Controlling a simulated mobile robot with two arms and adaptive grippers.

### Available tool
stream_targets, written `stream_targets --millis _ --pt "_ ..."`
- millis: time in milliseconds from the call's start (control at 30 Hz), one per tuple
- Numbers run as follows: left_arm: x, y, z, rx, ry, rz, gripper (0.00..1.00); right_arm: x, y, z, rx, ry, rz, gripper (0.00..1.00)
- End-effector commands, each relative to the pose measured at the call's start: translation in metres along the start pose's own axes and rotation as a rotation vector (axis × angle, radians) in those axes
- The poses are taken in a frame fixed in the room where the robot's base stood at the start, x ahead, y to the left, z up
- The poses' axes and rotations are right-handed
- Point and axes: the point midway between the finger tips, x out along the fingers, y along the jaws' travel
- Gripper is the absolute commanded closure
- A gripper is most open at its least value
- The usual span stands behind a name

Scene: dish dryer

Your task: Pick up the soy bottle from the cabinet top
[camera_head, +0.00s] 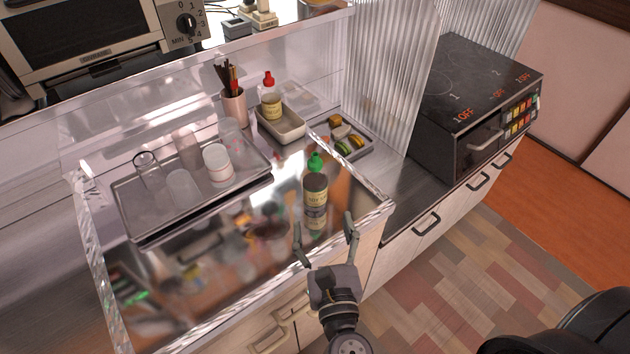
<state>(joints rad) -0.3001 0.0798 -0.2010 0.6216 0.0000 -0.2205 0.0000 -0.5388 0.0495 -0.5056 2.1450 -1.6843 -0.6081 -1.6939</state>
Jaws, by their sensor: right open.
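A dark bottle with a green cap and a pale label, apparently the soy bottle (315,196), stands upright near the front right corner of the shiny cabinet top (190,285). My right gripper (325,226) comes in from the front with its fingers spread. The fingertips lie on the left and right of the bottle's lower part in the picture. Nothing is gripped. I cannot tell whether the fingertips reach around the bottle or stop just short of it. My left gripper is out of view.
A tray (150,238) of cups and glasses stands left of the bottle. Behind are a red-capped bottle (271,103), a utensil holder (234,108) and a small tray with sponges (369,150). A clear raised edge (384,205) borders the top. A black stove (470,100) stands right.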

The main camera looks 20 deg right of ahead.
Motion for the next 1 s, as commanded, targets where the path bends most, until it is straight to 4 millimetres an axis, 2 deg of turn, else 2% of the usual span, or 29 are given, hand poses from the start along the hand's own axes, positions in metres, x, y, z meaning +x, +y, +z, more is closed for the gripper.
stream_targets --millis 100,233,533,667,800,1000 --pt "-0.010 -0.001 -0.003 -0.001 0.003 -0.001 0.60 0.028 0.000 0.004 0.000 -0.003 -0.001 0.32" --pt "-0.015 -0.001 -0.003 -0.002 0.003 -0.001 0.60 0.050 0.000 0.002 0.001 0.000 -0.001 0.32" --pt "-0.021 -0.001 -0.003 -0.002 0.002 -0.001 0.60 0.074 -0.001 0.005 0.002 0.000 -0.001 0.32" --pt "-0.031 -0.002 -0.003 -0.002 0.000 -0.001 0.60 0.094 -0.001 0.012 0.003 0.000 -0.002 0.32" --pt "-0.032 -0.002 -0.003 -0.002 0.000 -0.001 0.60 0.111 -0.001 0.010 0.003 0.000 -0.001 0.32" --pt "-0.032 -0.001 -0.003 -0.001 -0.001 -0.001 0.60 0.117 -0.001 0.008 0.003 0.002 0.000 0.32"
